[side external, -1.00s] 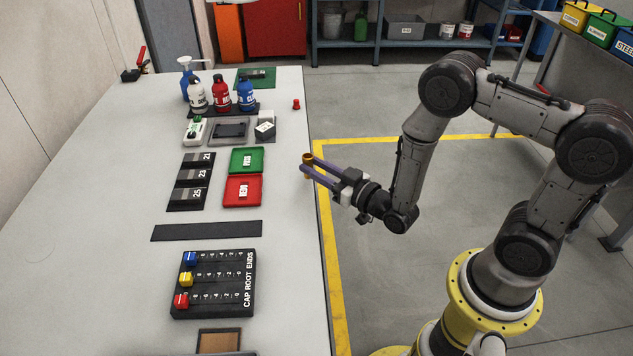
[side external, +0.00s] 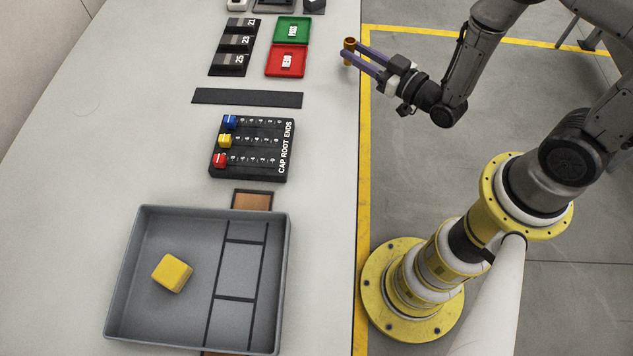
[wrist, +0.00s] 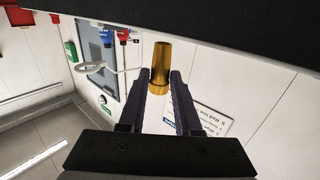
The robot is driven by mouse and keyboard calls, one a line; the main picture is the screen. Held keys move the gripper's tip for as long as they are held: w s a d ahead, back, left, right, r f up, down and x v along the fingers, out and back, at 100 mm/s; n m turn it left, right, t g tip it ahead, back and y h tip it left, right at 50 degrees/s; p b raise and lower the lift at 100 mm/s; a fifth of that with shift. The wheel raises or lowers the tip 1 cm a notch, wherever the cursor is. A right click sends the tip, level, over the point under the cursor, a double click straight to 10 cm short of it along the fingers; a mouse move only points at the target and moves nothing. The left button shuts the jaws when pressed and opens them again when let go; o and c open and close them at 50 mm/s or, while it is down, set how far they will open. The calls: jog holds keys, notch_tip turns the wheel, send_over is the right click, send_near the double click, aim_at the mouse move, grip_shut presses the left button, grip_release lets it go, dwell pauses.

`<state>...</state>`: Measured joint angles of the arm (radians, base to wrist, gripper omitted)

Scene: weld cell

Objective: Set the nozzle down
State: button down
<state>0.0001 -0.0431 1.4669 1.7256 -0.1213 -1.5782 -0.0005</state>
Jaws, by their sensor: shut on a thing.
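The nozzle (side external: 349,44) is a small copper-coloured tube, held upright between the fingertips of my gripper (side external: 352,56). In the wrist view the nozzle (wrist: 161,66) shows as a brassy tube, wider at one end, between two dark purple fingers. My gripper is shut on it. In the side view it is at the table's right edge, to the right of the red tray (side external: 286,62) and green tray (side external: 292,31), and appears above the surface. The red and green trays each hold a small white labelled block.
The white table (side external: 150,130) also carries a black rack of dark blocks (side external: 235,46), a black strip (side external: 247,97), a board marked CAP ROOT ENDS (side external: 252,148) with coloured pegs, and a grey tray (side external: 190,218) with a yellow block (side external: 172,273). The table's left side is clear.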

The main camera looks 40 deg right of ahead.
jog(key=s+a+n+y, duration=0.1)
jog(key=a+y, duration=0.1)
jog(key=s+a+n+g+y, duration=0.1)
jog(key=a, duration=0.1)
jog(key=s+a+r+n+y, duration=0.1)
jog(key=s+a+y, duration=0.1)
jog(key=shift+a+n+g+y, duration=0.3)
jog(key=shift+a+n, duration=0.05)
jog(key=shift+n, duration=0.05)
jog(key=s+a+r+n+g+y, duration=0.1)
jog(key=s, duration=0.1)
jog(key=s+a+n+g+y, duration=0.1)
jog(key=s+a+y, duration=0.1)
jog(key=s+a+r+n+g+y, duration=0.1)
jog(key=s+a+y, duration=0.1)
jog(key=shift+s+a+r+n, duration=0.2)
jog(key=shift+s+r+n, duration=0.1)
jog(key=shift+s+n, duration=0.1)
jog(key=s+a+r+n+g+y, duration=0.2)
jog(key=s+r+n+g, duration=0.1)
jog(key=s, duration=0.6)
jog(key=s+a+r+n+g+y, duration=0.2)
jog(key=s+r+n+g+y, duration=0.1)
jog(key=s+g, duration=0.4)
jog(key=s+r+n, duration=0.1)
jog(key=s+r, duration=0.1)
jog(key=s, duration=0.1)
jog(key=shift+a+g, duration=0.3)
jog(key=shift+s+r, duration=0.1)
